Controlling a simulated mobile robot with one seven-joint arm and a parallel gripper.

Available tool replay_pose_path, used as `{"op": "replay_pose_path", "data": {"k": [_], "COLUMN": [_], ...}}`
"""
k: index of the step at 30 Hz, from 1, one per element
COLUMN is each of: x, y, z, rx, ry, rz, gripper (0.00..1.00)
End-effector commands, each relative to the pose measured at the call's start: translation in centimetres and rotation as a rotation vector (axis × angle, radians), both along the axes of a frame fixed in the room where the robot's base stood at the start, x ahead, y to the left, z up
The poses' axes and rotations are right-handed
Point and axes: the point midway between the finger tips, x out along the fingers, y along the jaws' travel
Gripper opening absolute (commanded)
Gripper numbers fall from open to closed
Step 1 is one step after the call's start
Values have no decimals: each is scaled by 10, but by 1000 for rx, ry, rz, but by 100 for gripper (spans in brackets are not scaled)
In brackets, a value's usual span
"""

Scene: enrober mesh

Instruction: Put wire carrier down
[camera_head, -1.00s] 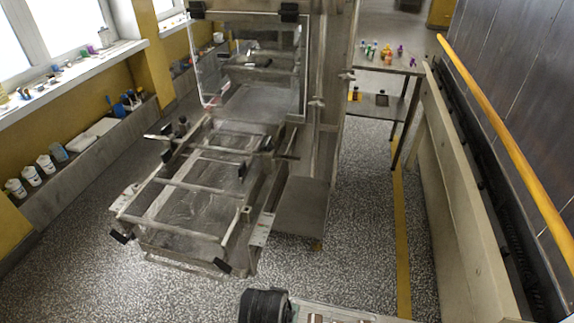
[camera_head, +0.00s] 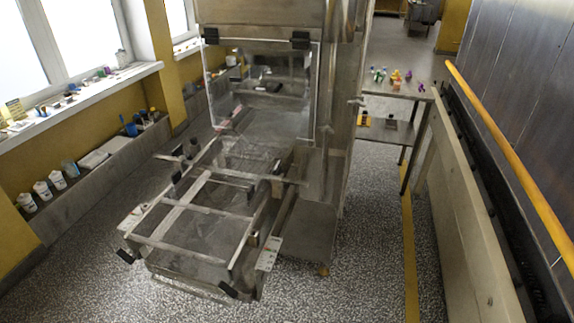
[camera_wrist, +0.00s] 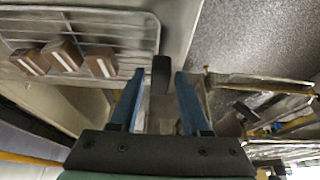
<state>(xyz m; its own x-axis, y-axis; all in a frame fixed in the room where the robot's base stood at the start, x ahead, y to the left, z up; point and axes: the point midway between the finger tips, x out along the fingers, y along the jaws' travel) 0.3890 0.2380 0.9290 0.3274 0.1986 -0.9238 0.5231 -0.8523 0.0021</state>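The wire carrier (camera_wrist: 118,22) is a metal wire grid at the upper left of the wrist view. It bears several brown blocks (camera_wrist: 65,55) with white stripes. It lies over a pale flat surface (camera_wrist: 177,30); whether it touches that surface I cannot tell. My gripper (camera_wrist: 160,75) points toward the carrier's right edge, with its two blue fingers apart. A dark block, perhaps a handle, shows between the fingertips with narrow gaps on both sides. I see no finger pressed on it. The carrier and my gripper are out of the head view.
A steel machine frame with crossbars (camera_head: 190,207) stands ahead, with a clear guard panel (camera_head: 262,95) behind it. A side table (camera_head: 400,97) with small coloured items stands at the back right. A yellow rail (camera_head: 510,155) runs along the right wall. Speckled floor is free at the front.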

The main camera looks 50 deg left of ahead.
Motion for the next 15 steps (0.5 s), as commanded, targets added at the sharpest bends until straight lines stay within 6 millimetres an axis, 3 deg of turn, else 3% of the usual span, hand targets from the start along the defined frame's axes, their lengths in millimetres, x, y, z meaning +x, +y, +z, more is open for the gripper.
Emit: {"op": "replay_pose_path", "data": {"k": [9,15], "x": [0,-3], "y": [0,-2], "z": [1,13], "rx": [0,1], "ry": [0,-2], "rz": [0,0], "gripper": [57,57]}}
